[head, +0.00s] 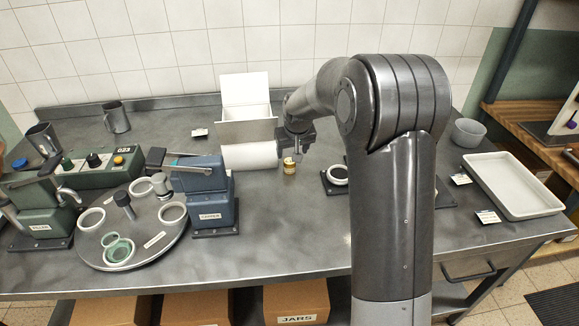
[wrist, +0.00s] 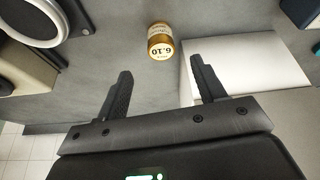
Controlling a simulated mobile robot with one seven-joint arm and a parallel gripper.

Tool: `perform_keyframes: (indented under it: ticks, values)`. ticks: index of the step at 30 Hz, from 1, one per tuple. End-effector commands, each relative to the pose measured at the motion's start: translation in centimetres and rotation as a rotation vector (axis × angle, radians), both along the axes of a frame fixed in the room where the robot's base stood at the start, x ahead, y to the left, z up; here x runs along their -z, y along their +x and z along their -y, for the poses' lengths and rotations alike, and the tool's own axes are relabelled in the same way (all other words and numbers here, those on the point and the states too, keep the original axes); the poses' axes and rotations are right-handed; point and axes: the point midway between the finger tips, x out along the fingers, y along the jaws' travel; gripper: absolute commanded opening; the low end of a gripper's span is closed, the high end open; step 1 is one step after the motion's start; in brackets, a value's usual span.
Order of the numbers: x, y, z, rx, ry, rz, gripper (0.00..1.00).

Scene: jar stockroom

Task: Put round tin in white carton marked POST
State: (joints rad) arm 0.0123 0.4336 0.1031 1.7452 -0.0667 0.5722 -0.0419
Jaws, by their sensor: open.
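A small gold round tin (head: 289,165) with a pale label stands on the steel bench, just right of the white carton (head: 246,131). In the wrist view the tin (wrist: 160,42) shows the print "6.10" and lies just beyond my fingertips, roughly between their lines. My gripper (head: 295,150) is above and close to the tin. In the wrist view my gripper (wrist: 160,75) is open with nothing between its fingers. The carton stands open with its back flap up; a white surface of it (wrist: 245,68) shows at the right of the wrist view. I cannot read a POST mark.
Left of the carton stand a blue device (head: 205,190) and a round turntable (head: 135,240) with several rings. A metal mug (head: 116,118) is behind. A white ring on a dark base (head: 337,175) is right of the tin. A white tray (head: 512,183) lies far right.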

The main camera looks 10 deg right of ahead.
Motion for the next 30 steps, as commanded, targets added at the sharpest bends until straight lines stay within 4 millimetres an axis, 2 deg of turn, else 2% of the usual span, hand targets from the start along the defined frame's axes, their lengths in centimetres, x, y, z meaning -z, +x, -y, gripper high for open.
perform_keyframes:
  ticks: [3,11,21,30]
  values:
    - [2.0,0.7,-0.1,0.001,0.001,-0.003,0.63]
    - [3.9,1.5,-0.2,0.001,0.0,-0.001,0.63]
    - [8.0,3.1,-0.5,-0.001,-0.001,-0.001,0.63]
    - [8.4,3.3,-0.5,0.0,0.0,0.0,0.63]
